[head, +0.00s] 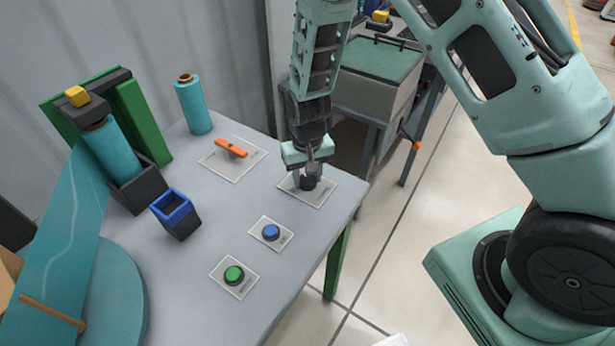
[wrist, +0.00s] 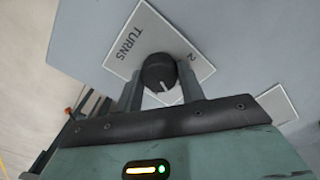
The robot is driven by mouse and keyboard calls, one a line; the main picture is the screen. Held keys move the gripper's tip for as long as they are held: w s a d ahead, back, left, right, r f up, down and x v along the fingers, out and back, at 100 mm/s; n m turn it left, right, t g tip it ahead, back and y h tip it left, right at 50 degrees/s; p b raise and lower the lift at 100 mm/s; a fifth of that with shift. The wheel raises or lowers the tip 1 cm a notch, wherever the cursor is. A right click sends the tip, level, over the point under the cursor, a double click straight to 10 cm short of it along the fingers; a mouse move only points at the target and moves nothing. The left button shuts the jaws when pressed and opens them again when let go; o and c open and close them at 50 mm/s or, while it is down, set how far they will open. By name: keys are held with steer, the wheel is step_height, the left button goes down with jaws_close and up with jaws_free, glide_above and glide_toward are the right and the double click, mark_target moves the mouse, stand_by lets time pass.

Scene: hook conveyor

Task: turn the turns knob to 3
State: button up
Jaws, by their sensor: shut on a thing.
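The turns knob (head: 308,183) is a black round knob on a white plate near the right edge of the grey table. In the wrist view the knob (wrist: 160,72) has a white pointer line, and its plate (wrist: 128,52) reads "TURNS" with a "2" at the upper right. The pointer line runs toward my gripper's side; other numbers are hidden. My gripper (head: 308,170) points down over the plate, and its two fingers (wrist: 160,88) are shut on the knob, one on each side.
An orange lever (head: 231,148), a blue button (head: 271,232) and a green button (head: 234,274) sit on plates nearby. A blue-rimmed cup (head: 176,213), a teal roll (head: 192,104) and a green stand (head: 141,118) are further left. A grey bin (head: 372,85) stands behind the table.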

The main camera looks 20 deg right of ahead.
mark_target(307, 178)
steer(key=shift+n+b, duration=0.4)
steer(key=shift+n, duration=1.7)
steer(key=o, duration=1)
steer(key=shift+c, duration=0.2)
step_height(307, 178, up, 17)
steer(key=b, duration=0.2)
steer(key=shift+r, duration=0.2)
